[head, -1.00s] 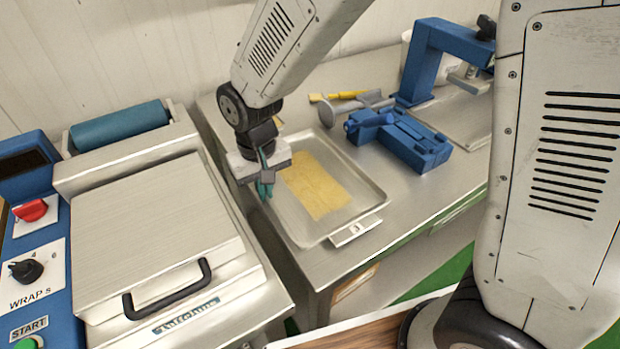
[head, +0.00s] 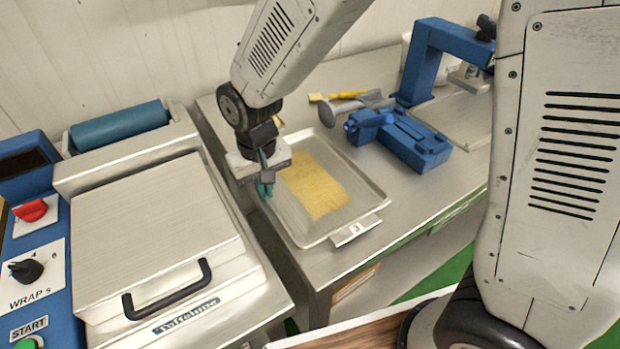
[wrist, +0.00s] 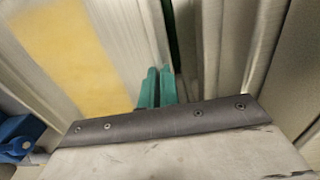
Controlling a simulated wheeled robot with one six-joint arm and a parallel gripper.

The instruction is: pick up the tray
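The tray (head: 352,205) is a shallow metal pan lying on the steel bench, with a yellow slab (head: 316,190) in it and a small white tag (head: 355,232) at its front edge. My gripper (head: 266,186) points down at the tray's left rim. In the wrist view its two teal fingers (wrist: 157,88) are close together at the rim of the tray (wrist: 128,32), and they look shut on it. The contact between the fingers and the rim is partly hidden. The tray appears to rest on the bench.
A wrapping machine (head: 160,235) with a black handle stands close on the left, across a narrow gap. A blue press (head: 422,65) stands at back right.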

